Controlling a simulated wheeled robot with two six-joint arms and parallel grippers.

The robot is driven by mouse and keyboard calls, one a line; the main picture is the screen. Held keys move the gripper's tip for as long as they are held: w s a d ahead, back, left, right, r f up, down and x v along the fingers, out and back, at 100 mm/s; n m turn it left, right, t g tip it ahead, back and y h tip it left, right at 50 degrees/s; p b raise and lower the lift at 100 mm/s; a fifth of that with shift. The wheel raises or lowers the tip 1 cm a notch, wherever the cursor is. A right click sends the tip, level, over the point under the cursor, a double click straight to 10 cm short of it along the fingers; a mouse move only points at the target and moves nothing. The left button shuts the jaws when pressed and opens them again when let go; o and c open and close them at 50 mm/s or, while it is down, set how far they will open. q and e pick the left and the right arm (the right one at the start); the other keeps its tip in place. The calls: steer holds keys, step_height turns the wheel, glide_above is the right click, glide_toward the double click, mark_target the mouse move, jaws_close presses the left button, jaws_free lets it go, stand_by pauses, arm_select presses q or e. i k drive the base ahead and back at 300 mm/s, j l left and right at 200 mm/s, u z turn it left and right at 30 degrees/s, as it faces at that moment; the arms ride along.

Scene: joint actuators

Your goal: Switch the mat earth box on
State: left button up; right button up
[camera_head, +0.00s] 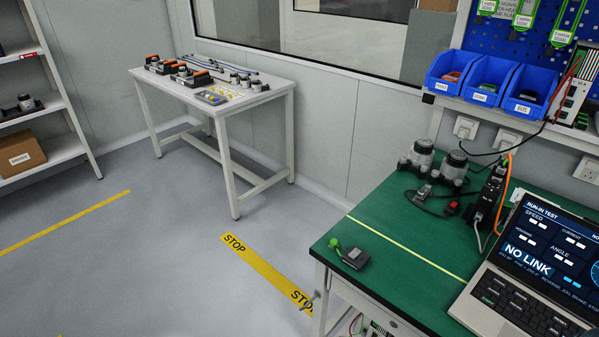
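A small dark grey box (353,257) lies on the green mat (395,215) near its left front corner. A bright green piece (335,245) sits at the box's left end. This looks like the mat earth box, but I cannot read a label or make out its switch position. Neither of my grippers is in view.
A laptop (530,265) showing "NO LINK" stands at the mat's right. Two joint actuators (422,157), cables and a black power strip (487,195) stand behind. Blue bins (487,82) sit on a shelf above. The mat around the small box is clear. A white table (213,85) stands far left.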

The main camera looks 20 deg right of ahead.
mark_target(354, 253)
steer(key=z, duration=1.15)
